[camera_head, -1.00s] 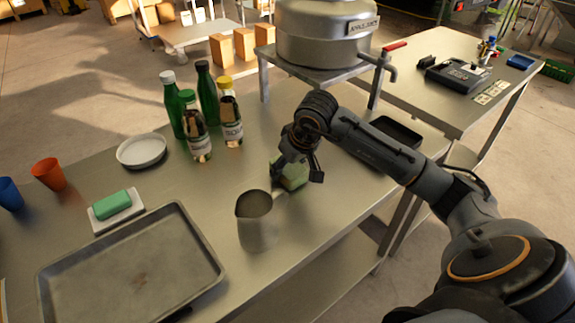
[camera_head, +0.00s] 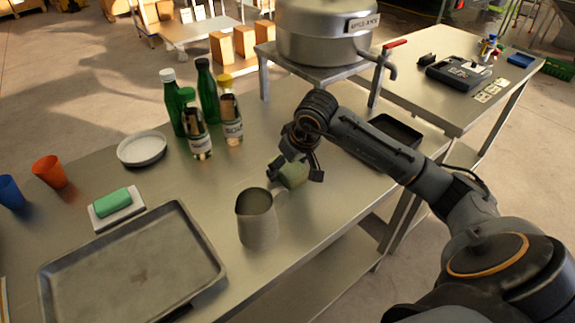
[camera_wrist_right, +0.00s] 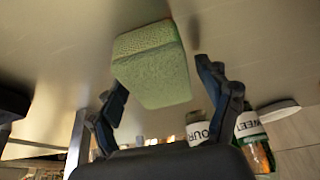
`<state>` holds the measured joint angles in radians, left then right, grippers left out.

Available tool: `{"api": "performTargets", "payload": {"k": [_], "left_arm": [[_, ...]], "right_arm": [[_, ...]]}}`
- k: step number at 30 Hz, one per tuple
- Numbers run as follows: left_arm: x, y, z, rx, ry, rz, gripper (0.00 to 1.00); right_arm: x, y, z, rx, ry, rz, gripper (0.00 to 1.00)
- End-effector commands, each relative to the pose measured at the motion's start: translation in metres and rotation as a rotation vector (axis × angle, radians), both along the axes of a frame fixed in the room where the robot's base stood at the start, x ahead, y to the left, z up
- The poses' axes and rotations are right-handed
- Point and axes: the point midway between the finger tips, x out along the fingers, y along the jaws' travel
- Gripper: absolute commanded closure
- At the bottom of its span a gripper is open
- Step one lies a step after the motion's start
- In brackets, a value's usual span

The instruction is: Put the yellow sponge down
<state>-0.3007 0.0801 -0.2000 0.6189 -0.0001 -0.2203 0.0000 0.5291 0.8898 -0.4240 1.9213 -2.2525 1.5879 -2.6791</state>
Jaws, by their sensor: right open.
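The sponge (camera_head: 295,175) looks yellow-green and rests on the steel table (camera_head: 330,205), just behind the metal pitcher (camera_head: 257,222). In the right wrist view the sponge (camera_wrist_right: 152,75) is a pale green block between the two dark fingers. My right gripper (camera_head: 294,176) is open around it, with a finger to either side. The right wrist view shows gaps between the sponge and the fingers of this gripper (camera_wrist_right: 163,78). My left gripper is not in view.
Several bottles (camera_head: 205,115) stand at the back left of the sponge. A white dish (camera_head: 142,149), a green block on a white holder (camera_head: 113,207) and a large tray (camera_head: 130,265) lie to the left. A dark pan (camera_head: 396,131) and a steel pot (camera_head: 325,35) are behind my right arm.

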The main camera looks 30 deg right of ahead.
Motion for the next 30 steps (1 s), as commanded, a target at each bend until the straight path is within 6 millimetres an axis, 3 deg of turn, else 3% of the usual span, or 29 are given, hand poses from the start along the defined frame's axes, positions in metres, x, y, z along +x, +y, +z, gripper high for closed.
{"api": "performTargets", "payload": {"k": [16,21,30], "left_arm": [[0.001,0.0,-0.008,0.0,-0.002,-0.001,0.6],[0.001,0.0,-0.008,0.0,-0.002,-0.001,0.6],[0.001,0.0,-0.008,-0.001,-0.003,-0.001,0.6]], "right_arm": [[-0.039,-0.004,0.098,-0.001,-0.005,0.0,0.22],[-0.045,-0.004,0.11,-0.001,-0.002,0.0,0.22],[-0.046,-0.004,0.111,0.0,-0.001,-0.001,0.22]]}}
